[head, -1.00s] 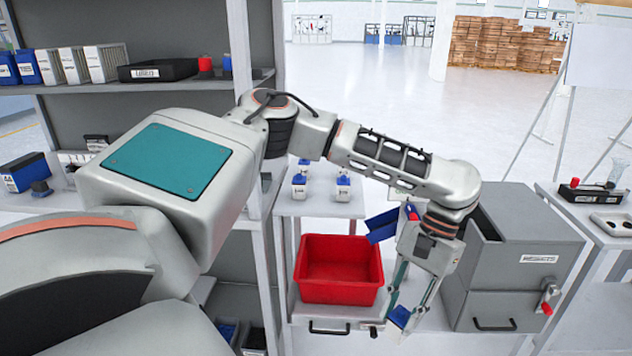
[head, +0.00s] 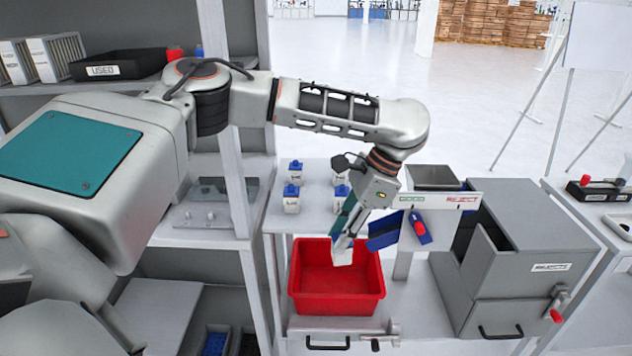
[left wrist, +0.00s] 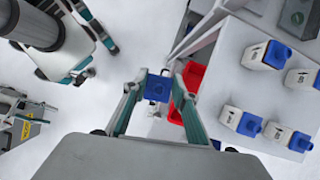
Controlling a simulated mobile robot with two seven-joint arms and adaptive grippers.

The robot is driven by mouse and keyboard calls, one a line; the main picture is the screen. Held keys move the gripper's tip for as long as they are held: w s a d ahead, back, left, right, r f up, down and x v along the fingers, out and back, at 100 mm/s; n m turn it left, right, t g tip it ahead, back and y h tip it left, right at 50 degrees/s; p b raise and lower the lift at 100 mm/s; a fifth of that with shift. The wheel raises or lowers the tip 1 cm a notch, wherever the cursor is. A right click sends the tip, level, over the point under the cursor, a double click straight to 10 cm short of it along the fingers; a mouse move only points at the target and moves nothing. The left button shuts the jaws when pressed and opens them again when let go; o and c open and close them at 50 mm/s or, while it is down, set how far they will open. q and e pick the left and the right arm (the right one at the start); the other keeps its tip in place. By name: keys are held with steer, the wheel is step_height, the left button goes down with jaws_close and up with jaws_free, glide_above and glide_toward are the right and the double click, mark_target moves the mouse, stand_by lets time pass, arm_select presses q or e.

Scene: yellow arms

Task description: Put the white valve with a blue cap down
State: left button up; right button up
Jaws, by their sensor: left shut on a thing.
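My left gripper (head: 345,240) is shut on the white valve with a blue cap (head: 342,256) and holds it over the red bin (head: 372,296). The valve is tilted and partly hidden by the fingers. In the left wrist view its blue cap (left wrist: 157,88) shows between the fingertips. Several similar white valves with blue caps (head: 292,204) stand upright on the white table behind the bin; they also show at the right of the left wrist view (left wrist: 268,54). My right gripper (left wrist: 100,55) appears only at the left of the left wrist view, with its fingers apart and nothing between them.
A GOOD and REJECT sign (head: 438,200) stands right of the bin, with a blue part with a red end (head: 420,228) by it. A grey cabinet (head: 520,260) is farther right. A shelf post (head: 228,130) stands left of my forearm. The red bin looks empty.

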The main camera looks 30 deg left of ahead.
arm_select(q)
steer(key=w+a+r+m+t+y+p, duration=0.1)
steer(key=w+a+r+m+t+p, duration=0.1)
steer(key=w+a+r+m, duration=0.3)
steer(key=w+a+r+m+t+p, duration=0.1)
steer(key=w+r+m+t, duration=0.1)
steer(key=r+m, duration=0.5)
step_height(320, 180, up, 9)
steer(key=m+t+h+p, duration=0.2)
steer(key=m+t+p, duration=0.1)
steer(key=m, duration=0.4)
glide_above(316, 211)
steer(key=shift+m, duration=0.3)
step_height(316, 211, down, 20)
steer(key=b, duration=0.2)
steer(key=shift+b, duration=0.35)
steer(key=shift+w+f, duration=0.1)
arm_select(e)
steer(key=r, duration=0.5)
steer(key=shift+w+a+r, duration=0.15)
steer(key=shift+w+a, duration=0.15)
